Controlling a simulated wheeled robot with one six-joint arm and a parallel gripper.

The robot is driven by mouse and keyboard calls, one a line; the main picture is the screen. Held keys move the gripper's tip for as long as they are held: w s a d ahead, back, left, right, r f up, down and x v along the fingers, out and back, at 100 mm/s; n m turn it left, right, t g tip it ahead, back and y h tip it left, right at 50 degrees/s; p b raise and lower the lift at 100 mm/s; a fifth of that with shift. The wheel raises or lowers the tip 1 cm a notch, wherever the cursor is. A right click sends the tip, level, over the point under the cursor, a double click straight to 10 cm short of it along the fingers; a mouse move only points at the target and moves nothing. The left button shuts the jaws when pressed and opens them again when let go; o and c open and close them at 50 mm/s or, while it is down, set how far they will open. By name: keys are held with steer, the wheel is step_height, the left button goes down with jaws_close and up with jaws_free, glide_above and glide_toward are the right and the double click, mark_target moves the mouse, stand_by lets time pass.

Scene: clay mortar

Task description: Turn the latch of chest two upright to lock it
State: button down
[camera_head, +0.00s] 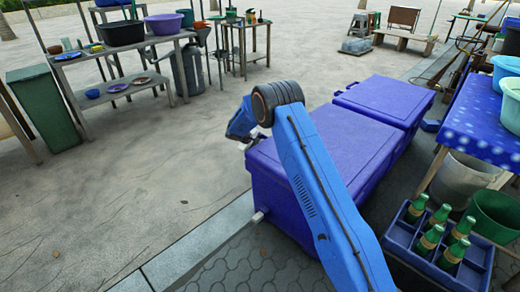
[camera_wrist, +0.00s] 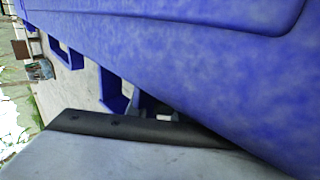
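Two blue-purple lidded chests stand in line in the head view, a near one (camera_head: 318,150) and a far one (camera_head: 385,100). I cannot tell which is chest two. My gripper (camera_head: 250,141) is at the upper left edge of the near chest, partly hidden by my arm. The wrist view shows a blue chest wall (camera_wrist: 200,60) very close, with blue bracket-like parts (camera_wrist: 115,92) and (camera_wrist: 66,52) sticking out from it. I cannot tell whether either is the latch. A grey and black gripper part (camera_wrist: 130,130) fills the bottom; its opening is not clear.
A blue crate with green bottles (camera_head: 437,250) and a table with a blue spotted cloth (camera_head: 470,125) stand at the right. A shelf with basins (camera_head: 120,50) and a green bin (camera_head: 45,108) stand at the left. The paved ground left of the chests is clear.

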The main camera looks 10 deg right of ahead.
steer(key=shift+y, duration=0.3)
steer(key=shift+w+g+y, duration=0.1)
steer(key=shift+g+y, duration=0.8)
steer(key=shift+y, duration=0.1)
steer(key=shift+g+y, duration=1.4)
steer(key=shift+y, duration=0.5)
steer(key=c, duration=1.6)
jaws_free()
steer(key=shift+o, duration=0.2)
steer(key=shift+r, duration=0.1)
step_height(320, 180, up, 17)
steer(key=shift+r, duration=0.15)
